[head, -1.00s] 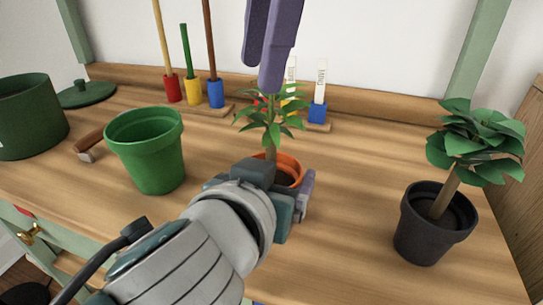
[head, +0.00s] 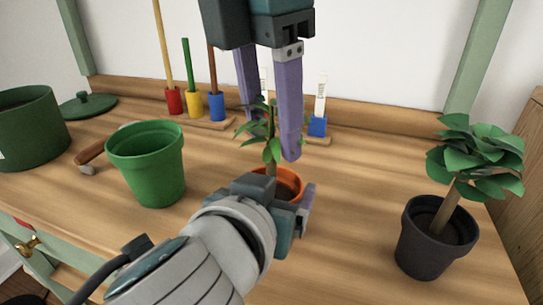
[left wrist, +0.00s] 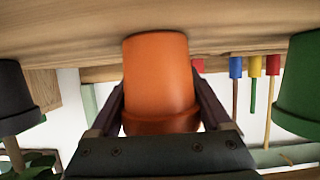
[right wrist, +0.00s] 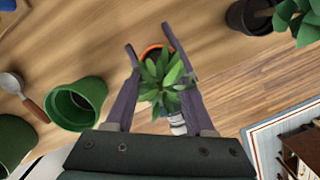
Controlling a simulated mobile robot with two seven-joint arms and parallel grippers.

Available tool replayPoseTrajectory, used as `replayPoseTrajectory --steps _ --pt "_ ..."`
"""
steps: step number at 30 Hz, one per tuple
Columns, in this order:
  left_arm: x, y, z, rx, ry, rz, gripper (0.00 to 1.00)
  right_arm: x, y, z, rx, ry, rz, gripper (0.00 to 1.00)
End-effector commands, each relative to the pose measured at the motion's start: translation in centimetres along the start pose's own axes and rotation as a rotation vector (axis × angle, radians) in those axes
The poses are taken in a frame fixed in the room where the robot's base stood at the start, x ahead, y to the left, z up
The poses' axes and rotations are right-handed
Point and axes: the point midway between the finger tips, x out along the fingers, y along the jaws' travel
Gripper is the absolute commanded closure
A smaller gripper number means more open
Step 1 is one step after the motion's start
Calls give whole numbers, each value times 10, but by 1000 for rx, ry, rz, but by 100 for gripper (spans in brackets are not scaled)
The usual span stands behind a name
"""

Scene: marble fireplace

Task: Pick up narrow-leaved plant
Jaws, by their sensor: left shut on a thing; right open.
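The narrow-leaved plant (head: 271,150) has a thin stem and slender green leaves, and it stands upright in an orange pot (head: 290,181). My left gripper (head: 283,196) is shut on the orange pot from the front and hides much of it. In the left wrist view the pot (left wrist: 160,80) sits between the two fingers. My right gripper (head: 270,138) is above, pointing down, with its open fingers either side of the leaves. In the right wrist view the leaves (right wrist: 165,80) lie between the fingers, and the pot rim (right wrist: 153,51) shows beyond them.
A green pot (head: 147,170) stands to the left, with a trowel (head: 92,155) behind it. A broad-leaved plant in a black pot (head: 428,258) stands to the right. Coloured tool holders (head: 195,105) line the back. Bare wood lies between the orange and black pots.

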Motion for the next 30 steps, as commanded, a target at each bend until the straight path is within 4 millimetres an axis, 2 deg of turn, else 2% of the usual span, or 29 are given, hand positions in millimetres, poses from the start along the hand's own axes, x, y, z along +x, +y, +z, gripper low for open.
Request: replayPoseTrajectory --steps 3,6,13,27,30 --pt "0 0 0 0 0 0 72 19 -1 0 2 1 -3 46" --pt "0 0 0 0 0 0 72 28 -1 0 1 1 -1 46" --pt "0 0 0 0 0 0 72 29 0 0 1 0 0 46" --pt "0 0 0 0 0 0 72 29 0 0 1 1 0 98" --pt "0 0 0 0 0 0 72 29 0 0 1 1 0 100"
